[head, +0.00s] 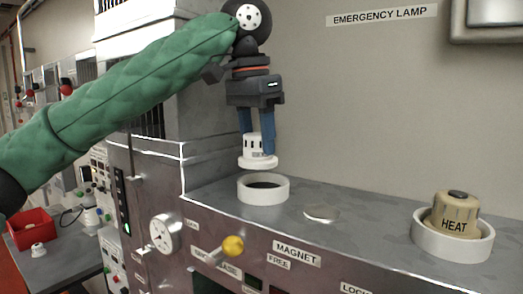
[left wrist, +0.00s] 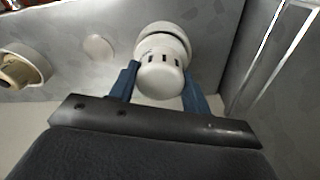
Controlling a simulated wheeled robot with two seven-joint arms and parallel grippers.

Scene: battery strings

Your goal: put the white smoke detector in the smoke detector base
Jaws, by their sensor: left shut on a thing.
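The white smoke detector (head: 254,146) is held between the blue fingers of my left gripper (head: 257,132), which is shut on it. Its wide rim faces down. It hangs just above a white ring-shaped base (head: 263,189) on the grey bench top, with a small gap in the head view. The base has a dark inside. In the left wrist view the detector (left wrist: 160,78) sits between the fingertips, and a white ring shows behind it. My right gripper is not in view.
A tan HEAT detector (head: 455,214) sits in another white ring (head: 453,242) at the right. A flat pale disc (head: 321,212) lies between the two rings. A tall metal cabinet stands close at the left. A red bin (head: 32,228) is on the lower left table.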

